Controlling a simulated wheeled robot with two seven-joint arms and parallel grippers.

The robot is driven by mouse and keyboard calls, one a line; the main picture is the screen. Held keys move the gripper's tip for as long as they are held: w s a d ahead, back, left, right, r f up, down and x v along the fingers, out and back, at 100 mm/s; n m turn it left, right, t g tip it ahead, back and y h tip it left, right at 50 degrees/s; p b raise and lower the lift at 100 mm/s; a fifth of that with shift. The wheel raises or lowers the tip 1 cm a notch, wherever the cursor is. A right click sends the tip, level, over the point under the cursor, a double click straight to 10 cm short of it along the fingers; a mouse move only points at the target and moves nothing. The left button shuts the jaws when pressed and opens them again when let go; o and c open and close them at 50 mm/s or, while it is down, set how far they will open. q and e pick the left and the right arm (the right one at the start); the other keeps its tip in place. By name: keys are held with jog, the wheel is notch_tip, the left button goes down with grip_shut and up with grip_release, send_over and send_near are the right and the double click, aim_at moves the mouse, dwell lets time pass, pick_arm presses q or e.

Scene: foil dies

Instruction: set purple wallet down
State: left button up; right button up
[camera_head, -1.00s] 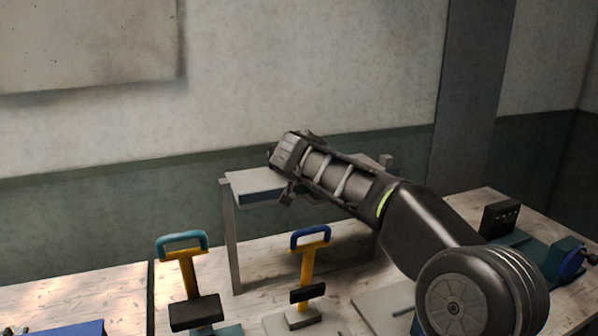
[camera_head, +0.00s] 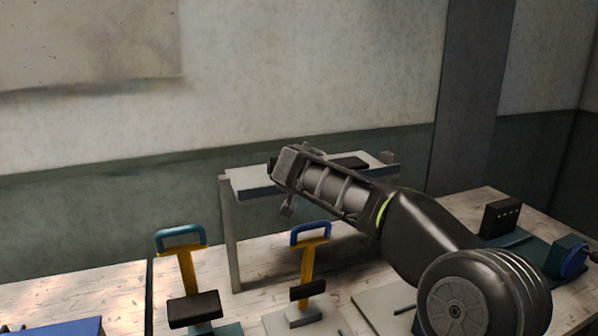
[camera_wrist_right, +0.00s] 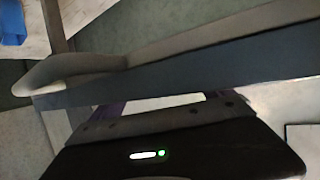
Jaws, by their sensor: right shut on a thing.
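My right gripper (camera_head: 288,204) is at the left part of the raised shelf (camera_head: 250,178), near its front edge. Narrow purple slivers of the purple wallet (camera_wrist_right: 110,110) show in the right wrist view, between the dark gripper body and the shelf's front edge (camera_wrist_right: 200,75). The gripper is shut on the wallet. Most of the wallet is hidden, and I cannot make it out in the head view. I cannot tell whether it touches the shelf. My left gripper is not in view.
A dark flat object (camera_head: 350,163) lies on the shelf behind my arm. Below stand two yellow-stemmed hand presses, one with a teal handle (camera_head: 181,238), one with a blue handle (camera_head: 310,234). A dark block (camera_head: 501,218) stands at right. A blue item (camera_head: 70,328) lies lower left.

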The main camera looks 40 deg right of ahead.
jog(key=shift+f, duration=0.75)
jog(key=o, duration=1.1)
jog(key=shift+r, duration=0.15)
jog(key=shift+r+p, duration=0.65)
jog(key=shift+p, duration=0.5)
jog(key=shift+s+a+f+b, duration=0.15)
jog(key=shift+s+a+b, duration=0.25)
jog(key=shift+s+b, duration=0.25)
jog(key=b+v, duration=0.1)
jog(key=v, duration=0.4)
jog(key=r+b+v, duration=0.1)
jog(key=v, duration=0.4)
jog(key=shift+a+r, duration=0.15)
jog(key=shift+a, duration=0.05)
